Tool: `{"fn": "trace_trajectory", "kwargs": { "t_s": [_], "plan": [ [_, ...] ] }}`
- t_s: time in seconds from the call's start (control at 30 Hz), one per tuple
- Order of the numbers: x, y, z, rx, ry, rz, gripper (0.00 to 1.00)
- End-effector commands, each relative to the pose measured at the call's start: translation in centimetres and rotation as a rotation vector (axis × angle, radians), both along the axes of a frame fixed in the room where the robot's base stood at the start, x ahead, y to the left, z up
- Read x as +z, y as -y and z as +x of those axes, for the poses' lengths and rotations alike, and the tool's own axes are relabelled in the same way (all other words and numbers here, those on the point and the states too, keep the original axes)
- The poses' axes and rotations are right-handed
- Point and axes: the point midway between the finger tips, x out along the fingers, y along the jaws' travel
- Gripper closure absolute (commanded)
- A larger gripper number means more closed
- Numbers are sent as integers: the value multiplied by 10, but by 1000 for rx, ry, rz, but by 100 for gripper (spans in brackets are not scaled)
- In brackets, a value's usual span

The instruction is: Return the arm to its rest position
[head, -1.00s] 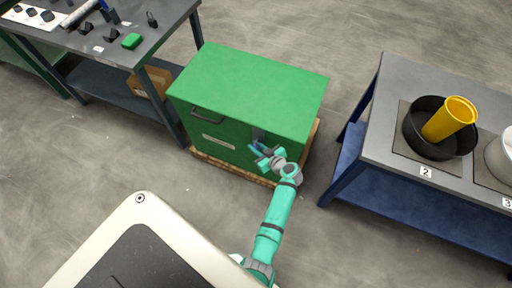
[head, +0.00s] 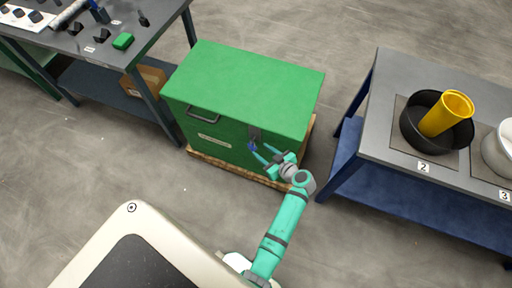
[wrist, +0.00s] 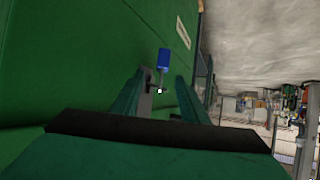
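My teal arm reaches out from the lower middle of the head view toward the front of a green chest (head: 245,90). My gripper (head: 260,154) is open, with its two fingers apart and nothing visible between them in the head view. A small blue padlock-like item (head: 251,146) hangs at the dark latch on the chest's front, just beyond the fingertips. In the wrist view the blue item (wrist: 164,60) shows ahead of the two spread fingers (wrist: 160,85), apart from them. The chest lid is closed.
The chest stands on a wooden pallet (head: 232,170). A grey table on blue legs at right holds a black bowl (head: 412,135) with a yellow cup (head: 447,113). A dark workbench (head: 150,38) stands at left. The floor between is clear.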

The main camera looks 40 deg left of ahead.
Motion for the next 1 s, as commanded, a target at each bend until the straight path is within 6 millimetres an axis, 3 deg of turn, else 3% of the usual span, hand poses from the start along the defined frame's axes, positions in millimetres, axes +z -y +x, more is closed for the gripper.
{"fn": "trace_trajectory", "kwargs": {
  "t_s": [0.2, 0.67, 0.77, 1.0],
  "plan": [
    [13, 21, -9, 6, -2, 4, 60],
    [10, 31, -17, -15, -15, -8, 60],
    [-4, 45, -29, -88, -45, -39, 60],
    [-38, 106, -76, -403, -117, -146, 60]
  ]
}}
